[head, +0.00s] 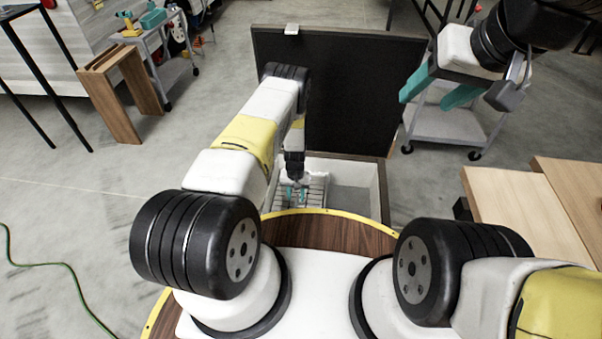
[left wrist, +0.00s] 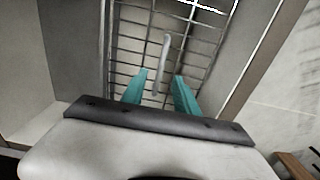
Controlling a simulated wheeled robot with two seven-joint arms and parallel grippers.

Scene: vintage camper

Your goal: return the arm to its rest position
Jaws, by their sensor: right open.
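My left arm reaches forward over an open white bin (head: 379,190). My left gripper (head: 296,192) points down into the bin beside a wire rack (head: 316,190). In the left wrist view, the teal fingers of the left gripper (left wrist: 161,76) are apart above the wire rack (left wrist: 127,47). A thin grey stick-like piece (left wrist: 161,62) shows between and beyond the fingertips, with clear gaps on both sides. My right gripper (head: 423,102) is raised at the upper right, its teal fingers apart and nothing between them.
A black raised lid (head: 340,95) stands behind the bin. A grey cart (head: 455,125) is behind my right gripper. Wooden boards (head: 520,195) lie at the right. A wooden stool (head: 120,95) and another cart (head: 170,65) stand at the left. Floor at the left is mostly clear, with a green hose (head: 70,275).

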